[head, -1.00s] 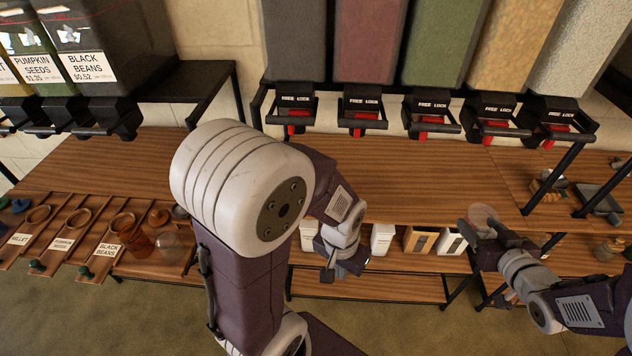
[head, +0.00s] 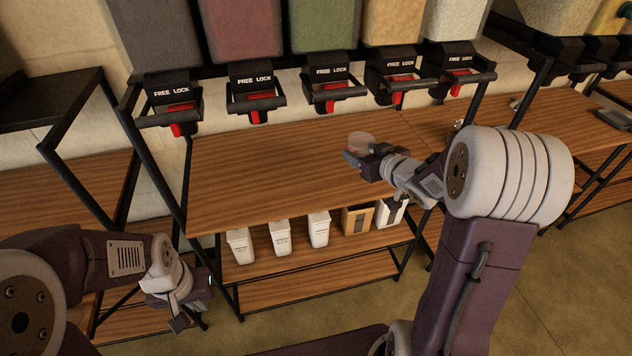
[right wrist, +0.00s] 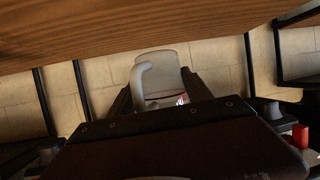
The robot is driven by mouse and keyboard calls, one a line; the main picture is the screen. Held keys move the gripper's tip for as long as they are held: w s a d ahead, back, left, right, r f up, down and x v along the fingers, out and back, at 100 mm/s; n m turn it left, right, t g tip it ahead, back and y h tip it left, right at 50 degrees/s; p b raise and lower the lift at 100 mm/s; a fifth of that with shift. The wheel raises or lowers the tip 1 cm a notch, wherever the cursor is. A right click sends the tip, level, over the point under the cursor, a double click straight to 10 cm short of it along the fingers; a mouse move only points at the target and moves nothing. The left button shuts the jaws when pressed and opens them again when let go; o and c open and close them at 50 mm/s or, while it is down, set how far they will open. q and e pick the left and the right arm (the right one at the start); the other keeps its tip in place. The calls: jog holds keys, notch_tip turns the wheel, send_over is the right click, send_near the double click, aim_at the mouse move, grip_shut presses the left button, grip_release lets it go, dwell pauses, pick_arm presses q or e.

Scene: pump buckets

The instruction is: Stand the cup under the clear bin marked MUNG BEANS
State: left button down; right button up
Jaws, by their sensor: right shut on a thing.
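In the right wrist view the cup (right wrist: 160,75) shows a pale handle and sits between the two fingers. Above it hang several bins: dark grey (head: 155,35), red (head: 240,28), green (head: 323,25), tan (head: 392,22) and pale (head: 455,18). No MUNG BEANS label is readable on them. The cup is below and in front of the green and tan bins' outlets. My left gripper (head: 185,312) is low at the left, its jaw opening unclear.
Black dispensers with red levers (head: 333,88) stick out under the bins. The wooden counter (head: 260,170) below them is clear. A lower shelf holds white containers (head: 280,238) and a brown box (head: 357,219). Black rack posts (head: 160,180) stand at the left.

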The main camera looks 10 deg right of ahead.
jog(key=shift+d+f, duration=0.2)
jog(key=shift+d, duration=0.25)
jog(key=w+a+f+b, duration=0.1)
jog(key=w+a+f, duration=0.1)
jog(key=a, duration=0.1)
jog(key=w+a+f+b, duration=0.1)
jog(key=w+a+f, duration=0.1)
jog(key=w+a, duration=0.1)
jog(key=w+a+f+b, duration=0.1)
jog(key=w+a+f, duration=0.1)
jog(key=a+f, duration=0.1)
jog(key=shift+w, duration=0.3)
notch_tip(320, 180, down, 4)
jog(key=shift+b, duration=0.6)
jog(key=shift+f, duration=0.2)
jog(key=o, duration=1.6)
jog(key=shift+c, duration=0.2)
